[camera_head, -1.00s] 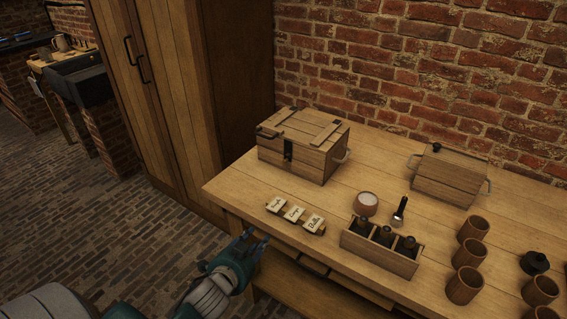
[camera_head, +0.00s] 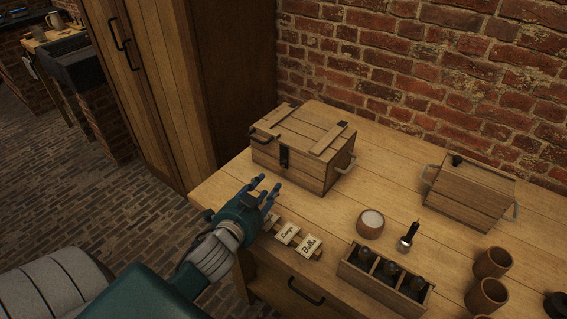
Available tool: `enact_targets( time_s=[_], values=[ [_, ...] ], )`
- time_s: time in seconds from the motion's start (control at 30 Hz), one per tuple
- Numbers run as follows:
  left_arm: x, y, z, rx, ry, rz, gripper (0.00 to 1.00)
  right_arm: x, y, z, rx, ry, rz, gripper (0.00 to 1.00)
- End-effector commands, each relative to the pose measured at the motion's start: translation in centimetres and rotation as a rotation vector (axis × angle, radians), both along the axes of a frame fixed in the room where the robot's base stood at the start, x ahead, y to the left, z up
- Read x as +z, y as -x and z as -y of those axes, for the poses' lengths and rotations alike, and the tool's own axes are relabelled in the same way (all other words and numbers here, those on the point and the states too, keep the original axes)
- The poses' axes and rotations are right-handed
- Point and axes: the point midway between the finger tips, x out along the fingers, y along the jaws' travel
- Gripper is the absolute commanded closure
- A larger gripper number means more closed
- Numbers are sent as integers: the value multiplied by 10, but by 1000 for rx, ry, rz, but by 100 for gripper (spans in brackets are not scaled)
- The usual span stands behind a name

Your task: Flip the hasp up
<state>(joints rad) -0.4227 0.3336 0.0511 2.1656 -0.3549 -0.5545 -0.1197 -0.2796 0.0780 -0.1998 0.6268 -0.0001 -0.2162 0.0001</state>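A wooden chest (camera_head: 318,134) with a plank lid stands at the back left of the table, its lid closed. A dark metal hasp (camera_head: 284,156) hangs down against the middle of its front face. My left gripper (camera_head: 268,186) is in front of the chest, below and left of the hasp in the picture and apart from it. Its blue fingers look spread, with nothing between them. My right gripper is out of view.
Label blocks (camera_head: 287,234) lie just right of my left gripper and are partly hidden by it. Another wooden box (camera_head: 468,192) and several cups (camera_head: 486,296) are at the right.

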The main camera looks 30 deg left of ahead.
Motion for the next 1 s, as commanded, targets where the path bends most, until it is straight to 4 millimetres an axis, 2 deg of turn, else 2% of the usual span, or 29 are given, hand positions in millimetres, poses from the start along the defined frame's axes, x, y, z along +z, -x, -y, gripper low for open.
enact_targets(
  time_s=[0.13, 0.3, 0.4, 0.53, 0.63, 0.8, 1.0],
  values=[
    [-8, -17, -4, -1, -3, 2, 66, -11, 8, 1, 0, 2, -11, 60],
    [-18, -49, -10, -1, -3, 4, 66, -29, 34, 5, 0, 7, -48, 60],
    [-23, -66, -14, 0, -4, 3, 66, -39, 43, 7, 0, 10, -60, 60],
    [-28, -84, -18, -1, -2, 2, 66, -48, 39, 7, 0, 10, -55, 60],
    [-30, -93, -20, 0, -1, 1, 66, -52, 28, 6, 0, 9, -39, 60],
    [-30, -99, -21, 0, -1, -1, 66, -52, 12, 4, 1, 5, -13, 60],
    [-30, -99, -21, 0, -1, -2, 66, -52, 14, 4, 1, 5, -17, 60]
  ],
)
